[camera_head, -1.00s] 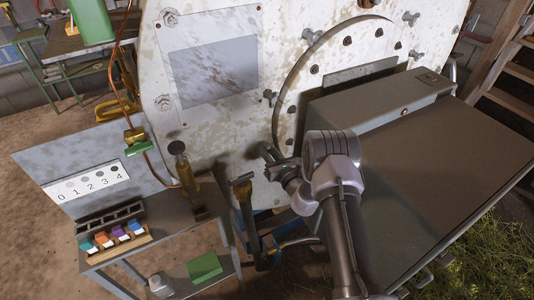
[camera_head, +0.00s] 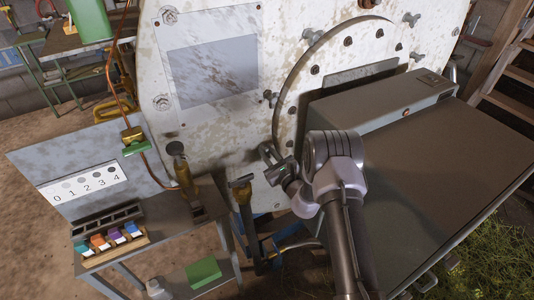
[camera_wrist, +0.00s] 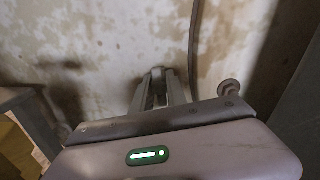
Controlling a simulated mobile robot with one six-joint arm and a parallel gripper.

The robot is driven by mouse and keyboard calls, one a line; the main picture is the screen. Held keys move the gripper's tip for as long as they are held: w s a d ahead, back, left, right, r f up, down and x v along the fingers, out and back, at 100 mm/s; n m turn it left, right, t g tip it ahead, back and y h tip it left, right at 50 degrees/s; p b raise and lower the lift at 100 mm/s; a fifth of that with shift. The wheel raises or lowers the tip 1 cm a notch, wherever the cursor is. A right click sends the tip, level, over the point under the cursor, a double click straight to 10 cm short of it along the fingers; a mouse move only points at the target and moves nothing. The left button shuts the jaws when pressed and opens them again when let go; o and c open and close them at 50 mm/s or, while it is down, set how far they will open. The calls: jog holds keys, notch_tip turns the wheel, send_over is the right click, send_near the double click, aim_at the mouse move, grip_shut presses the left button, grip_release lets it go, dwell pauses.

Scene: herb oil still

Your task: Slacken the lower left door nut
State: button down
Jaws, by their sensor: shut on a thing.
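My gripper (camera_head: 266,153) is at the lower left rim of the round door (camera_head: 290,115) on the pale, stained still front. In the wrist view its two fingers (camera_wrist: 158,85) are close together, pointing at the pale metal. They are shut on the lower left door nut, which the fingers mostly hide. Another wing nut (camera_head: 270,97) sits above, on the door's left rim, and one more (camera_head: 312,37) on its upper left. A round bolt head (camera_wrist: 228,88) shows right of the fingers in the wrist view.
A large grey box (camera_head: 380,105) and a flat grey top (camera_head: 450,180) stand close on the right. On the left are a small bench (camera_head: 165,235), a numbered board (camera_head: 85,185), and a yellow-brown valve (camera_head: 180,165). A hammer-like upright tool (camera_head: 242,190) stands just left of my gripper.

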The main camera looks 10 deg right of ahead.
jog(key=c, duration=1.3)
grip_release()
jog(key=p+v, duration=0.4)
jog(key=v, duration=1.3)
jog(key=shift+s, duration=0.2)
